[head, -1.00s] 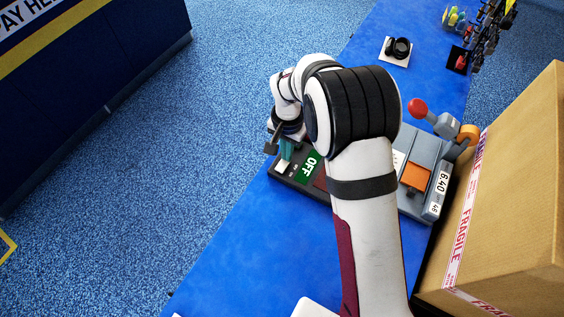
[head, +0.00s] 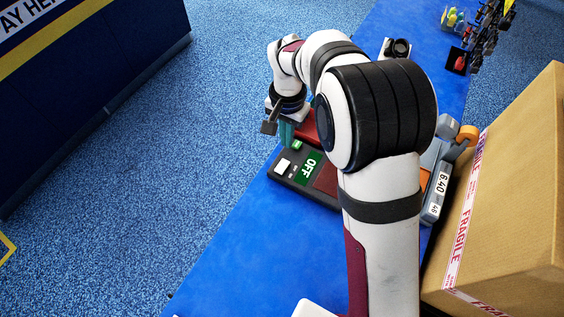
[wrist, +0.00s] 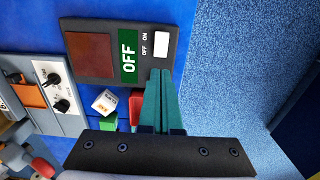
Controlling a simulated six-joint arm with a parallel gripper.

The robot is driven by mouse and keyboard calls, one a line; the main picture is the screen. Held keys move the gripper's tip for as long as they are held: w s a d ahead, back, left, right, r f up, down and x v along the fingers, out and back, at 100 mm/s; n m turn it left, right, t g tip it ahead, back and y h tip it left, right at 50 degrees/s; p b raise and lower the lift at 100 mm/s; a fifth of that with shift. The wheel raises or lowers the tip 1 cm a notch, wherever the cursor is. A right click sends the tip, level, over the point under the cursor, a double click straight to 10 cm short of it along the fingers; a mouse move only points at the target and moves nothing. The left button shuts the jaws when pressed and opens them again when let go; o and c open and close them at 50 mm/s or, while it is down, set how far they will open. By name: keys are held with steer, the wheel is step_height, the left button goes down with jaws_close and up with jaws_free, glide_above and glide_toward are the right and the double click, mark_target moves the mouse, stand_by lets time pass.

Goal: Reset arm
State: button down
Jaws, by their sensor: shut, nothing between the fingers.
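My gripper (wrist: 159,102) is shut and empty, with its teal fingers together in the wrist view. In the head view my gripper (head: 285,134) hangs above the blue table, beside the dark switch panel. The panel (wrist: 88,16) has a green OFF label, a dark red square and a white rocker marked OFF and ON. It also shows in the head view (head: 279,178), in front of my gripper. My arm hides much of the table behind it in the head view.
A grey machine (head: 434,208) with a 6.40 label stands right of my arm. Its knobs and orange square (wrist: 30,95) show in the wrist view. A large FRAGILE carton (head: 515,200) is at the right. A white cube (wrist: 105,102) and a red item (wrist: 137,113) lie near my fingers.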

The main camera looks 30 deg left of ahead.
steer(key=s+d+r+m, duration=0.25)
steer(key=d+r, duration=0.65)
steer(key=d, duration=0.5)
steer(key=s+d+r+m+y, duration=0.1)
steer(key=s+d, duration=0.5)
steer(key=s, duration=0.3)
steer(key=s+d+r+m, duration=0.1)
steer(key=s+d+m, duration=0.1)
steer(key=s+d, duration=0.4)
steer(key=s, duration=0.3)
steer(key=shift+s+d+y, duration=0.2)
steer(key=shift+d+y, duration=0.2)
